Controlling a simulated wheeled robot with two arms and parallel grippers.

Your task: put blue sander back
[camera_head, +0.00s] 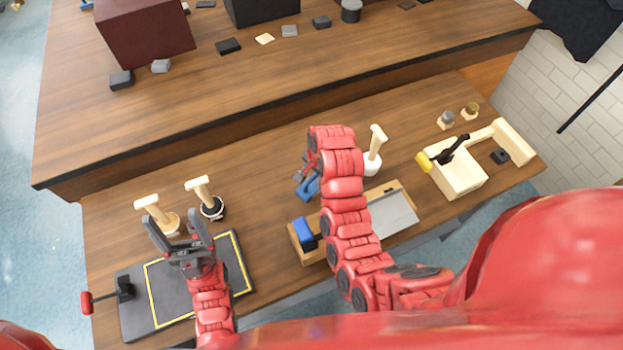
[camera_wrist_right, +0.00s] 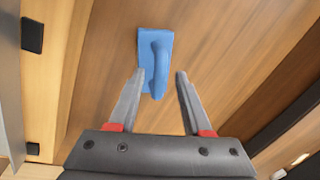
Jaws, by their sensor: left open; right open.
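A light blue sander (camera_head: 309,187) with a raised handle lies on the wooden bench, beyond the wooden tray (camera_head: 404,188). It also shows in the right wrist view (camera_wrist_right: 153,62), with its handle end near the gap between the fingers. My right gripper (camera_head: 306,170) is open above the sander and partly hidden by its own arm. In the wrist view the gripper (camera_wrist_right: 160,80) holds nothing. The tray holds a darker blue and black block (camera_head: 305,232) at its left end and a grey metal plate (camera_head: 388,215). My left gripper (camera_head: 173,225) is open and empty.
Wooden-handled tools (camera_head: 205,198) stand beyond the dark yellow-lined mat (camera_head: 152,289). A white-based tool (camera_head: 374,152) stands right of my right arm. Bare bench lies around the sander.

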